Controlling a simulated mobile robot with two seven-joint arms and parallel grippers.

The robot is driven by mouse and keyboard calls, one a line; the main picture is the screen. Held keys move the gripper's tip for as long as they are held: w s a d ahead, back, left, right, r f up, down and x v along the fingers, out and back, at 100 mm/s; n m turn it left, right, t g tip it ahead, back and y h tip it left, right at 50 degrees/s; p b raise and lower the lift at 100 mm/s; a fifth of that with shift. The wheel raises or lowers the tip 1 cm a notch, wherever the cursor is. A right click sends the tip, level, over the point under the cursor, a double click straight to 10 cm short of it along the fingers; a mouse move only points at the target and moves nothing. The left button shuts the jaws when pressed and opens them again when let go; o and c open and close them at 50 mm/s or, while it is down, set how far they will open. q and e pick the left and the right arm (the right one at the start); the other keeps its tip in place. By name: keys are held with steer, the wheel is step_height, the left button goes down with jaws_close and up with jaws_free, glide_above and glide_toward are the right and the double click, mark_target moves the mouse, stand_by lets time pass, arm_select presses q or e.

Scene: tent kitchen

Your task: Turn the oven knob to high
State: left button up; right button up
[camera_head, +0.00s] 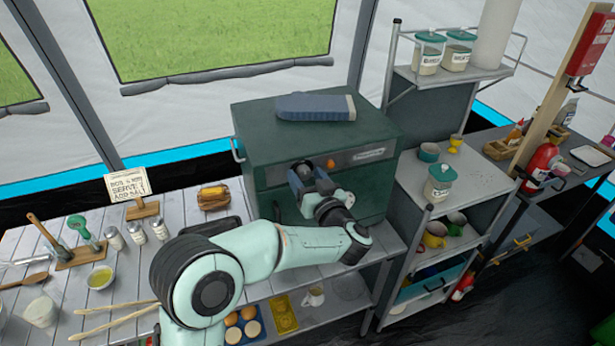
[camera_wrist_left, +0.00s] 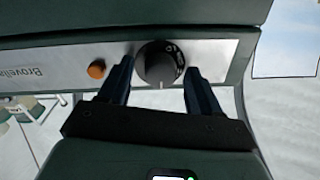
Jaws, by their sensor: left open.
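The dark green oven (camera_head: 285,135) stands on the counter by the tent wall. Its round dark knob (camera_wrist_left: 161,64) sits on the silver control panel (camera_wrist_left: 110,72) in the left wrist view, with a white mark at its lower edge. My left gripper (camera_wrist_left: 162,75) is open, with one dark finger on each side of the knob. I cannot tell whether the fingers touch it. In the head view my left gripper (camera_head: 308,180) is at the oven front and hides the knob. My right gripper is not in view.
An orange indicator (camera_wrist_left: 96,69) sits beside the knob. A blue-grey object (camera_head: 315,107) lies on the oven top. A shelf rack (camera_head: 435,195) with jars and cups stands right of the oven. Condiments and a sign (camera_head: 128,185) occupy the counter at left.

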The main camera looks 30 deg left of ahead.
arm_select(q)
steer(key=c, duration=1.1)
steer(key=shift+o, duration=0.3)
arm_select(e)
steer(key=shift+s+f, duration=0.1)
